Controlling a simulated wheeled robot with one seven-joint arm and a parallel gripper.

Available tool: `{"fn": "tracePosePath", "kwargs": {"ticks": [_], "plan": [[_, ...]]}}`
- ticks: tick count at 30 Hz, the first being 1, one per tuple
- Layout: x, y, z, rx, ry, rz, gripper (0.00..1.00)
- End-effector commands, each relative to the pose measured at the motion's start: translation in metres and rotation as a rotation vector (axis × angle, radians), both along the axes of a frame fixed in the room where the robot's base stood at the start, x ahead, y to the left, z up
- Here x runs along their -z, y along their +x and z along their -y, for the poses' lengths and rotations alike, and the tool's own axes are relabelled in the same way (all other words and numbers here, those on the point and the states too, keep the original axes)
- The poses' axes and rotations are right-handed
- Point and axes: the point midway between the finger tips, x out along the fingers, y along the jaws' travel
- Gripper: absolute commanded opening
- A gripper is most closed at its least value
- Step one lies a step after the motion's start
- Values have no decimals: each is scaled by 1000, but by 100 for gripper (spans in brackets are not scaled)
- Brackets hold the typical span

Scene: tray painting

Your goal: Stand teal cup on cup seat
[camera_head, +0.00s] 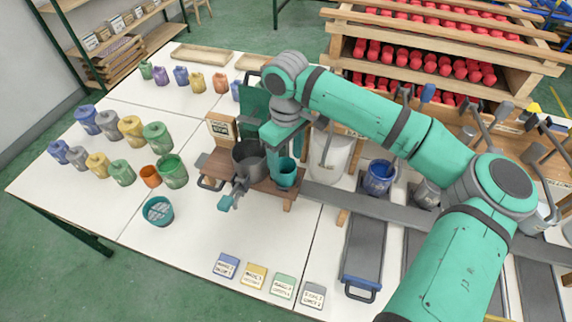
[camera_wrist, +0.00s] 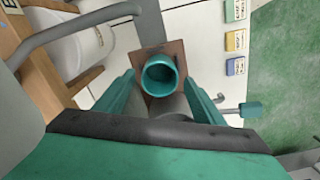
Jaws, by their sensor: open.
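The teal cup (camera_head: 286,172) stands upright on the brown cup seat (camera_head: 288,195), at the right end of a wooden stand. In the wrist view the cup (camera_wrist: 160,75) opens toward the camera, and the square brown seat (camera_wrist: 174,50) shows around it. My gripper (camera_head: 286,158) is over the cup, pointing down. In the wrist view my gripper (camera_wrist: 160,92) is open, with one teal finger on each side of the cup. Gaps show between the fingers and the cup's rim. The cup's inside looks empty.
A dark grey pot (camera_head: 248,160) stands just left of the cup. A teal container (camera_head: 158,211) stands at the front left, near green (camera_head: 173,171) and orange (camera_head: 150,176) cups. Labelled blocks (camera_head: 255,275) lie at the front edge. A grey lever with a teal handle (camera_head: 228,199) juts forward.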

Motion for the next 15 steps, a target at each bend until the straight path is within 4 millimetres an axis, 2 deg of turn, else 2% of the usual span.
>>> {"fn": "tracePosePath", "kwargs": {"ticks": [3,9,15], "plan": [[-26,1,0,0,1,2,63],[-64,1,-1,0,1,2,63],[-85,0,0,0,-1,1,63]]}}
